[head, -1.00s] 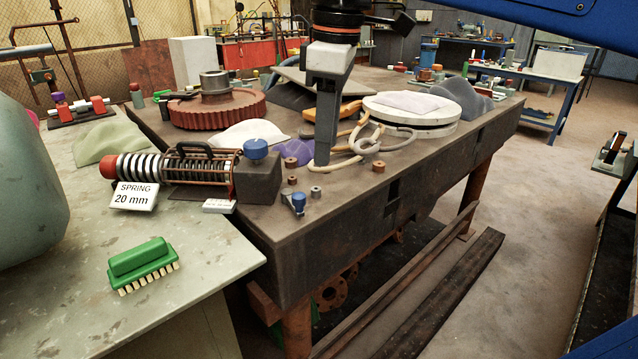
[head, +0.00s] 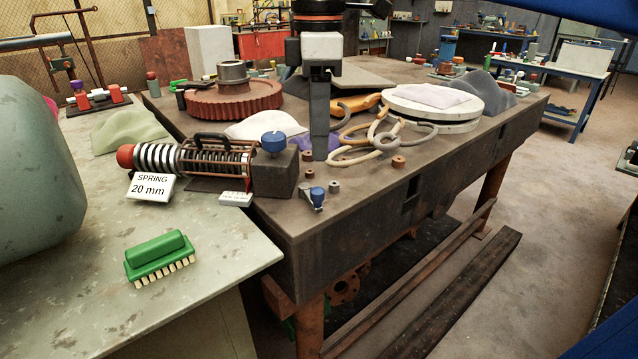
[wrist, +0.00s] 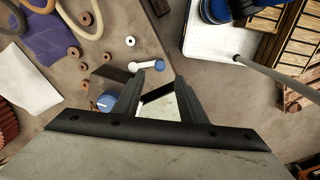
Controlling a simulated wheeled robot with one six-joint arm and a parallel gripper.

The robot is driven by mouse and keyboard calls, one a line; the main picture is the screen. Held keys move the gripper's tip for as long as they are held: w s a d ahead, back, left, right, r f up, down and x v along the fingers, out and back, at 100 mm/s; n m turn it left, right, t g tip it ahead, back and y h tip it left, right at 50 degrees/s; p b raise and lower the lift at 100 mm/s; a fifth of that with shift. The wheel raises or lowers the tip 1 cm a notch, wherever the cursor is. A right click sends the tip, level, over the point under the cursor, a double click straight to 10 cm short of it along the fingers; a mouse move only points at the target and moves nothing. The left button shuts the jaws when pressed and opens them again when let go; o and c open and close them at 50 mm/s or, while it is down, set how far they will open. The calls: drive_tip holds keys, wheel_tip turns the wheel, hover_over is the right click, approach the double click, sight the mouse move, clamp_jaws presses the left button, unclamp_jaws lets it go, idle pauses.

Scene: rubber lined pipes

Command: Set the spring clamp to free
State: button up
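The spring clamp (head: 215,158) lies on its side on the near end of the dark bench. It has a red end cap (head: 126,156), a coil spring, rusty rods, a black handle and a dark block (head: 275,175) topped by a blue knob (head: 272,142). A white card (head: 151,187) in front reads "SPRING 20 mm". A small white plate (head: 236,199) beside the block has unreadable text. My gripper (head: 320,155) points down right of the knob, apart from it. In the wrist view my gripper (wrist: 165,75) is open and empty, with a blue knob (wrist: 105,103) left of its fingers.
A small blue-capped piece (head: 317,196) and nuts lie near my gripper. Curved hoses (head: 365,150), a round white plate (head: 435,108) and a red gear (head: 232,104) stand farther back. A green brush (head: 158,258) lies on the pale table (head: 90,300), which has clear space.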

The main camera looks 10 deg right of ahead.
sight(319, 189)
wheel_tip(319, 189, down, 10)
drive_tip(key=shift+r, duration=0.2)
idle(0.3)
clamp_jaws()
